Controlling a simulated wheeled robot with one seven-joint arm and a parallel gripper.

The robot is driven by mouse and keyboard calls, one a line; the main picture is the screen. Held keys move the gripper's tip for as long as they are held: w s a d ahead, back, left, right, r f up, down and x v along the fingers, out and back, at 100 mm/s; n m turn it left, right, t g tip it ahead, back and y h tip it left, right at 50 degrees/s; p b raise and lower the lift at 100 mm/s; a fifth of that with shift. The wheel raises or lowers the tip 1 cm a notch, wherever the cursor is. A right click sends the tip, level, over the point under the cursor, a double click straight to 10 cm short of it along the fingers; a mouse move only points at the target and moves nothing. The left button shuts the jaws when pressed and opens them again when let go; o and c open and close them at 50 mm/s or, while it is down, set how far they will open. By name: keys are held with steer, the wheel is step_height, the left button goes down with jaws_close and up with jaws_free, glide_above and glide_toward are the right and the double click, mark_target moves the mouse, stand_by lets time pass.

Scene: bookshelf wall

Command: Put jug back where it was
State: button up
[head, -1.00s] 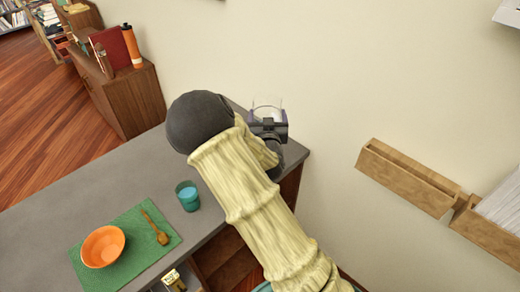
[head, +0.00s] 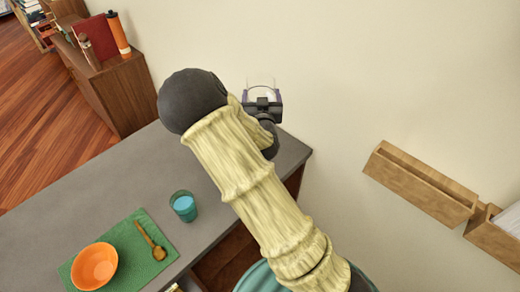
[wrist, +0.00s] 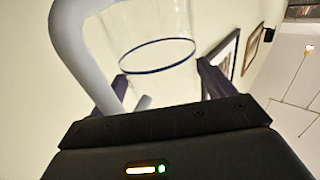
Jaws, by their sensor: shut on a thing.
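The jug (wrist: 155,45) is clear with a dark blue ring and a pale grey handle (wrist: 75,50), seen close up in the wrist view. My gripper (wrist: 165,90) is shut on it, one dark finger on each side of the clear body. In the head view my gripper (head: 262,100) holds the jug (head: 261,84) up in front of the cream wall, past the far right part of the grey counter (head: 120,180). My arm hides part of the counter.
A teal cup (head: 183,206) stands on the counter near its right edge. An orange bowl (head: 94,266) and wooden spoon (head: 152,241) lie on a green mat (head: 133,270). A wooden wall shelf (head: 420,185) is at right. A brown cabinet (head: 110,90) with bottles stands back left.

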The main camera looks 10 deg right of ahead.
steer(key=shift+w+f, duration=0.1)
steer(key=shift+f, duration=0.45)
steer(key=shift+s+f+b, duration=0.35)
steer(key=shift+f+b, duration=0.4)
steer(key=shift+b, duration=0.45)
step_height(320, 180, down, 7)
steer(key=b, duration=0.6)
steer(key=shift+w+b, duration=0.15)
steer(key=shift+b, duration=0.25)
steer(key=shift+w+f, duration=0.15)
steer(key=shift+f, duration=0.1)
steer(key=shift+s+a+r, duration=0.15)
steer(key=shift+s+r, duration=0.05)
steer(key=shift+w+d+f, duration=0.1)
steer(key=shift+d+f, duration=0.1)
steer(key=shift+f, duration=0.1)
steer(key=shift+f+p, duration=0.45)
steer(key=shift+f, duration=2.3)
